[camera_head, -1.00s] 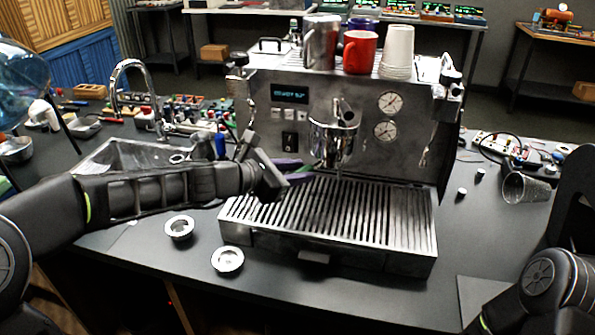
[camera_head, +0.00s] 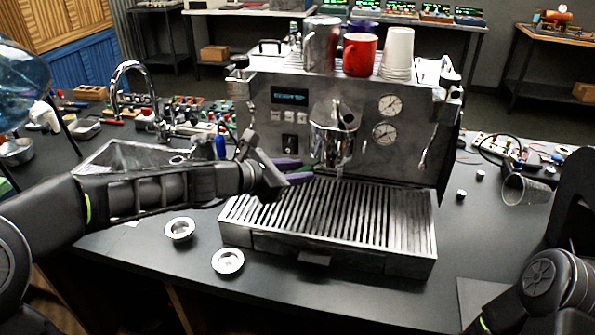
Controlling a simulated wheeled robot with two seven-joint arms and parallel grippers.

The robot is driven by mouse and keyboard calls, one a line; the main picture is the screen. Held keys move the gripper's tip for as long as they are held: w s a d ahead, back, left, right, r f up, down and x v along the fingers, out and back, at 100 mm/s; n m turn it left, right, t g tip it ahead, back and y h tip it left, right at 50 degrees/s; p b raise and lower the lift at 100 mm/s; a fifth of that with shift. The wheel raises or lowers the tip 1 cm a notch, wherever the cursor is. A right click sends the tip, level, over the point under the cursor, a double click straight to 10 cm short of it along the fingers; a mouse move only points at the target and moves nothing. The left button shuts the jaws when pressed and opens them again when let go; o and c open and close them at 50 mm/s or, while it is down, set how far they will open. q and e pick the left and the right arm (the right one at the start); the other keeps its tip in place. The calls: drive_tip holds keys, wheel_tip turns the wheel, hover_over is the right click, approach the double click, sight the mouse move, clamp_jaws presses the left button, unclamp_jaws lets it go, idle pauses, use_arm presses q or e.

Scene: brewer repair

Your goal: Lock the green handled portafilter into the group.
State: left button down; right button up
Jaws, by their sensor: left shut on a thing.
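The espresso machine (camera_head: 372,165) stands on the dark counter, with its chrome group (camera_head: 331,142) in the middle of the front panel. My left gripper (camera_head: 294,175) is just left of the group, above the drip tray. It is shut on the green handle (camera_head: 299,177), of which only a thin strip shows between purple-edged parts at the fingertips. The portafilter's metal head cannot be told apart from the chrome group, so I cannot tell how it is seated. My right arm shows at the lower right, but its gripper is out of view.
The slatted drip tray (camera_head: 330,258) juts forward below the group. Two small metal baskets (camera_head: 228,261) lie on the counter left of it. A red mug (camera_head: 360,54) and white cups (camera_head: 397,52) stand on the machine. A clear cup (camera_head: 525,190) lies at the right.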

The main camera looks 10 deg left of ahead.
use_arm(q)
drive_tip(key=shift+r+p, duration=0.5)
drive_tip(key=shift+r, duration=0.3)
idle(1.2)
idle(0.8)
drive_tip(key=shift+s+d+f+n+t+y+b, duration=0.2)
drive_tip(key=shift+d+n+t+y+b, duration=0.15)
drive_tip(key=shift+b, duration=0.7)
drive_tip(key=shift+s+d+r+n+y+b, duration=0.15)
drive_tip(key=shift+n+y+b, duration=0.1)
drive_tip(key=shift+n+b, duration=0.15)
drive_tip(key=shift+t, duration=0.25)
drive_tip(key=shift+s+d+n+y+b, duration=0.3)
drive_tip(key=shift+y+b, duration=0.2)
drive_tip(key=shift+b, duration=0.3)
drive_tip(key=shift+d+n+t+y, duration=0.25)
drive_tip(key=shift+n+t+y, duration=0.15)
drive_tip(key=shift+n, duration=0.05)
